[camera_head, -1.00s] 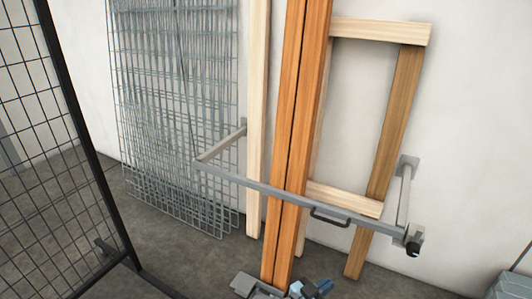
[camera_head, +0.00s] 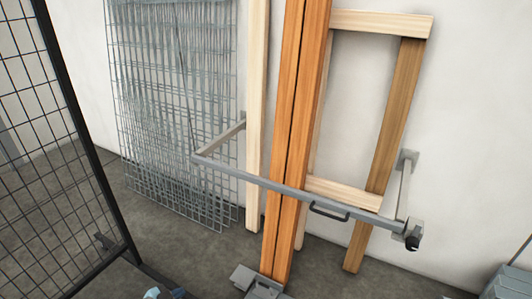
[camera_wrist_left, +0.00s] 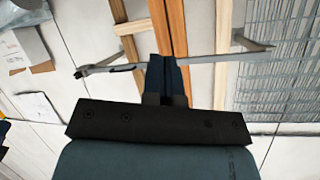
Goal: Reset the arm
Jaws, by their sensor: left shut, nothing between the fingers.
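My left gripper (camera_head: 165,294) shows only as small blue pieces at the bottom edge of the head view. In the left wrist view its dark blue fingers (camera_wrist_left: 166,75) are together with nothing between them. They point toward the grey rail and the orange posts and overlap them in that picture; I see no contact. My right gripper is in neither view.
Two orange posts (camera_head: 294,130) stand behind a grey rail (camera_head: 270,184) with a black handle (camera_head: 329,211). A wooden frame (camera_head: 396,120), a pale plank (camera_head: 256,130) and wire mesh panels (camera_head: 172,110) lean at the wall. A black mesh fence (camera_head: 62,110) is at left.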

